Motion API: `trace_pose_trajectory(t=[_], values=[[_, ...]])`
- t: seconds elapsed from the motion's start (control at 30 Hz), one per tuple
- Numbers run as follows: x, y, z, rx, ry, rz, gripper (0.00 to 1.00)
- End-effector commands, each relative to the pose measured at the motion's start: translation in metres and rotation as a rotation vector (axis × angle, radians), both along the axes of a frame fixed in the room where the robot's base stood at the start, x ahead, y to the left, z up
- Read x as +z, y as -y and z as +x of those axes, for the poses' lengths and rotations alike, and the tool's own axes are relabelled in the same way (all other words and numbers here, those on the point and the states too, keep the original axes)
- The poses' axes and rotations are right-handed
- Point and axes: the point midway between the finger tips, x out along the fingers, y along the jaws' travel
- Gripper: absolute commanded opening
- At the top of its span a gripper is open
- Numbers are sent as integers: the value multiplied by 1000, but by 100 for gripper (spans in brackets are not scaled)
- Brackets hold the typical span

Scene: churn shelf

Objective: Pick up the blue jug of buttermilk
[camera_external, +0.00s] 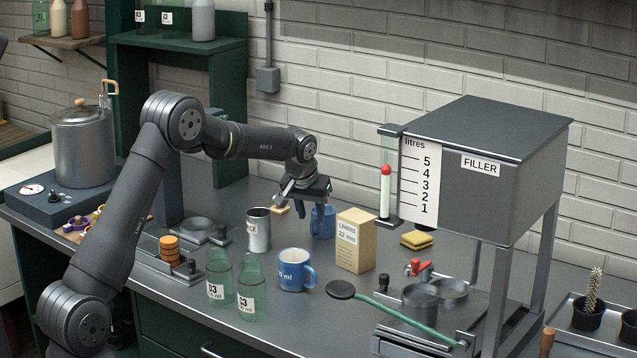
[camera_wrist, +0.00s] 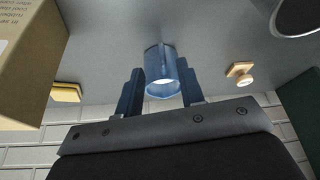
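A plain blue jug (camera_external: 323,222) stands upright on the bench, partly hidden by my gripper (camera_external: 304,200) in the external view. In the wrist view, the jug (camera_wrist: 155,62) shows between the two spread fingers of my gripper (camera_wrist: 161,78), with something white inside its mouth. The fingers look open, one to each side of it; I cannot tell whether they touch it. A second blue vessel (camera_external: 291,272), a mug with a white "ml" label and a handle, stands nearer the front. I cannot read any buttermilk label.
A cardboard box (camera_external: 355,242) stands close right of the jug, and a metal can (camera_external: 258,230) stands to its left. Green glass bottles (camera_external: 220,275) stand in front. A yellow sponge (camera_external: 416,240) and the filler (camera_external: 480,170) are farther right. A small wooden stopper-like piece (camera_wrist: 240,73) lies nearby.

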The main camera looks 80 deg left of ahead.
Motion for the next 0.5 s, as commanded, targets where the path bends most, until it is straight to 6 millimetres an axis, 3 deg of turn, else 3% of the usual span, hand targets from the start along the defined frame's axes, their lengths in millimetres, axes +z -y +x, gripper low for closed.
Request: trace_pose_trajectory(t=[0.3, 0.5], values=[[-39, -11, 3, -1, -3, -2, 35], [-49, -15, 5, 0, -1, 0, 35]])
